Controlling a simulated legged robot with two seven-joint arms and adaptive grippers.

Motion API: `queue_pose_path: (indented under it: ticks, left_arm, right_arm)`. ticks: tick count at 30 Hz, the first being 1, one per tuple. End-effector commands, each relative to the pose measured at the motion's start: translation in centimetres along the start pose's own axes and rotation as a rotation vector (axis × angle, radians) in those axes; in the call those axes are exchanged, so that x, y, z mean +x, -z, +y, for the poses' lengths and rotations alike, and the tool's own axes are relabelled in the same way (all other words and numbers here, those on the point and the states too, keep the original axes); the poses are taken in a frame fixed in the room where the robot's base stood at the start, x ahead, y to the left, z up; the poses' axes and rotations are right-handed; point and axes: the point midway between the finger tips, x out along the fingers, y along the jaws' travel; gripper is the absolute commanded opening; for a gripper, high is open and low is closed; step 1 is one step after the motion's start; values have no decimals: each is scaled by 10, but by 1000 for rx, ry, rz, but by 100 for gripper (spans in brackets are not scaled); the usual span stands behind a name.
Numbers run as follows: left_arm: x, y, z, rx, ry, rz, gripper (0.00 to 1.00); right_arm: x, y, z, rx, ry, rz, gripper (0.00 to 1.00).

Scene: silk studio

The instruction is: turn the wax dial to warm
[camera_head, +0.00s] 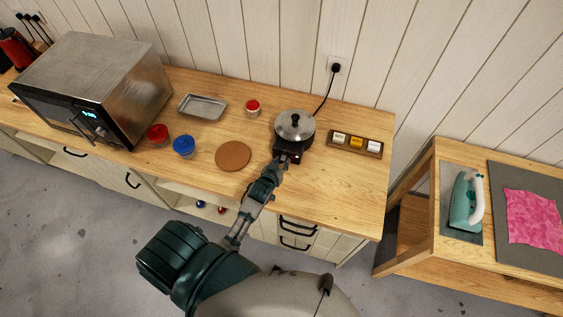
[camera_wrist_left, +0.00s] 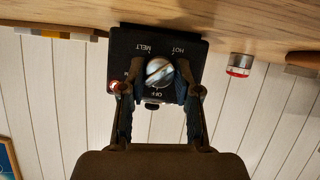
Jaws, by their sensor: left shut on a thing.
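A small red light (camera_wrist_left: 114,86) shows beside one finger. My right gripper is not in view.
On the counter (camera_head: 335,190) are a tray of wax blocks (camera_head: 355,144) right of the warmer, a cork mat (camera_head: 233,156), red and blue lidded jars, a metal tray (camera_head: 203,107) and a microwave (camera_head: 98,82). An iron (camera_head: 465,203) stands on the right table.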

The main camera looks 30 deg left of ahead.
Motion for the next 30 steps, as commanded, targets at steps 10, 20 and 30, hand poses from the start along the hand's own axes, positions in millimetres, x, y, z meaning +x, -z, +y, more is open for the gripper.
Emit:
queue_pose_path:
  ticks: [10, 20, 30]
  left_arm:
    - [0, 9, 4, 225, 110, 9, 0]
    - [0, 9, 5, 328, 160, 6, 0]
    - [0, 9, 6, 344, 167, 5, 0]
  right_arm:
    - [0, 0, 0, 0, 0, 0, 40]
    - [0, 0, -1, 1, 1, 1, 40]
    - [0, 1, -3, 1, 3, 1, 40]
